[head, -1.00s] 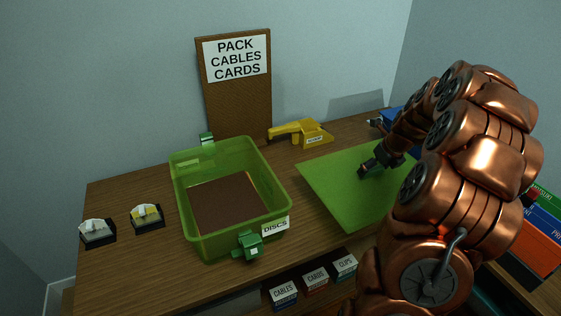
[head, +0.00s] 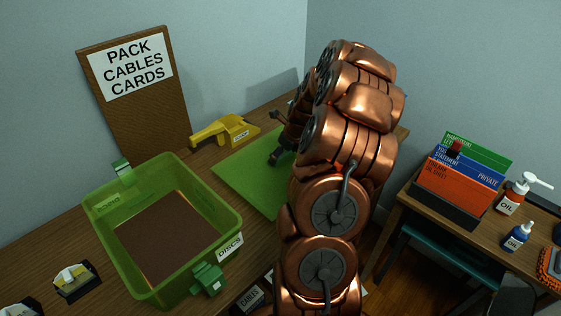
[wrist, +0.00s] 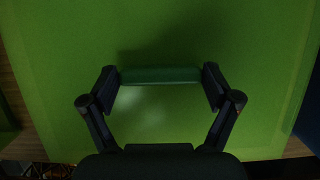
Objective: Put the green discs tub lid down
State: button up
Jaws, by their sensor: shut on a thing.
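The green discs tub lid (head: 237,172) is a flat, bright green sheet to the right of the tub in the head view. It fills most of the wrist view (wrist: 70,40). My gripper (head: 273,158) is shut on the lid's raised green handle (wrist: 160,75), which sits between the two fingertips. My arm hides the lid's right part in the head view. I cannot tell whether the lid touches the desk. The translucent green tub (head: 160,275), labelled DISCS, stands open on the desk with its clips folded outward and a brown floor showing inside.
A yellow tool (head: 225,130) lies behind the lid. A corkboard sign (head: 140,110) stands at the back. A small yellow-and-white device (head: 75,280) sits left of the tub. A side table at right holds folders (head: 460,185) and oil bottles (head: 510,198).

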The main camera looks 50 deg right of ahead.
aim_at(284, 160)
jog(key=shift+f, duration=1.75)
jog(key=shift+f+p, duration=0.1)
jog(key=shift+p, duration=0.2)
jog(key=o, duration=0.9)
